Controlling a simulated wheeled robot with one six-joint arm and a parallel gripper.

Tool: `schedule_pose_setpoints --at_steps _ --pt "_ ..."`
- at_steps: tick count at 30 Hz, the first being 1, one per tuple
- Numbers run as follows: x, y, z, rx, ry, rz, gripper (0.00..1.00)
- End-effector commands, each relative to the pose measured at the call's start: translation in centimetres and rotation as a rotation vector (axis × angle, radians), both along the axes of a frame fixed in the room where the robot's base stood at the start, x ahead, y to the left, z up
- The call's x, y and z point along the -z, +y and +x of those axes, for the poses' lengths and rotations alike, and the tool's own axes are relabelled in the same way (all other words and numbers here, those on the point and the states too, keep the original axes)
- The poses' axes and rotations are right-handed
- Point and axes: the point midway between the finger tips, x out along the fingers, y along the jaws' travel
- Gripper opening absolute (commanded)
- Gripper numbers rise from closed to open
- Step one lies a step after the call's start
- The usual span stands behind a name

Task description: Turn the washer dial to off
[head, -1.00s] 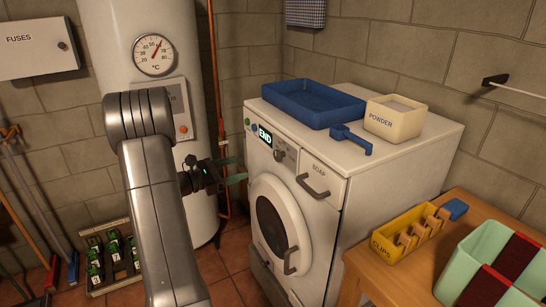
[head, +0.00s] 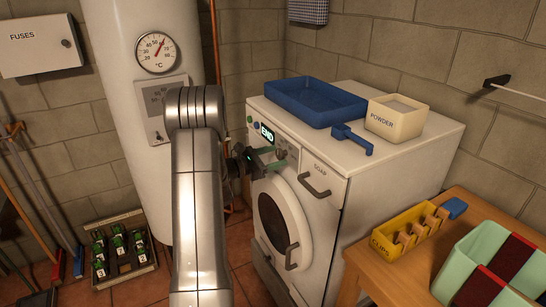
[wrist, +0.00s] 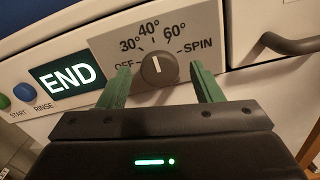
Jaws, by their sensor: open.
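The washer (head: 345,185) is white. Its grey round dial (wrist: 158,69) sits on a grey panel marked OFF, 30°, 40°, 60° and SPIN. The dial's white mark points about at 40°; OFF is at the left. A lit display (wrist: 67,78) left of the dial reads END; it also shows in the head view (head: 266,133). My gripper (head: 269,158) is open at the washer's front. In the wrist view its green fingers stand on either side of the dial, with gaps on both sides. How near the tips are in depth is hard to tell.
Start (wrist: 4,101) and rinse (wrist: 24,92) buttons lie left of the display. The soap drawer handle (head: 314,188) is right of the dial. A blue tray (head: 335,117), blue scoop (head: 352,139) and powder box (head: 396,120) stand on top. A table is at right.

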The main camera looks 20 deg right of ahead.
Motion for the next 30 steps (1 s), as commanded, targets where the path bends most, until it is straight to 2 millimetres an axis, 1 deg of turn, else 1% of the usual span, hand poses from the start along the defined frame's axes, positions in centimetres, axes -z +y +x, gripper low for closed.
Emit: schedule_pose_setpoints --at_steps 3,5,6,10,20,26,30 --pt "0.00 0.03 0.01 0.000 0.000 0.000 0.59" --pt "0.00 0.04 0.01 0.000 0.000 0.000 0.47" --pt "0.00 0.04 0.01 0.000 0.000 0.000 0.40" --pt "-0.01 0.05 0.00 0.000 0.000 0.000 0.15" --pt "-0.03 0.06 0.00 0.000 0.039 -0.003 0.15" --pt "-0.06 0.07 -0.02 0.000 0.146 -0.011 0.15" --pt "-0.10 0.07 -0.03 0.000 0.260 -0.020 0.15"
